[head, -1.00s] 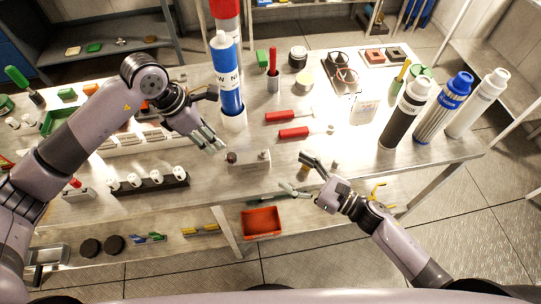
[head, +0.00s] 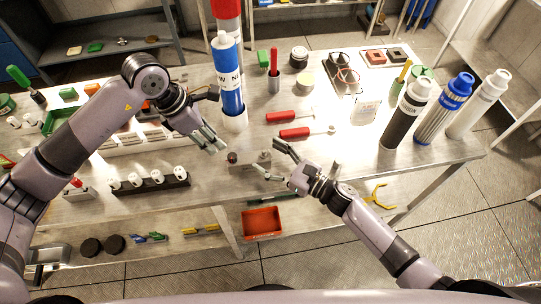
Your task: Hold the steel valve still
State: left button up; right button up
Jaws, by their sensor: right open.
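The steel valve appears to be the small grey metal block (head: 247,163) near the front edge of the bench, with a dark reddish knob on its left end and a metal fitting on its right. My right gripper (head: 267,159) is open, its fingers pointing left at the block's right end, one on the far side and one on the near side. I cannot tell whether they touch it. My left gripper (head: 217,143) looks open and empty, just behind and left of the block.
A blue cartridge (head: 230,85) stands upright behind the block. Red-handled tools (head: 292,132) lie to the right, and several bottles (head: 405,115) stand further right. A black rack with white fittings (head: 152,181) is at left. A red tray (head: 262,222) sits on the lower shelf.

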grip_shut()
dwell(0.7)
dwell(0.4)
dwell(0.5)
dwell(0.8)
jog(key=c, duration=0.7)
grip_release()
grip_shut()
dwell(1.2)
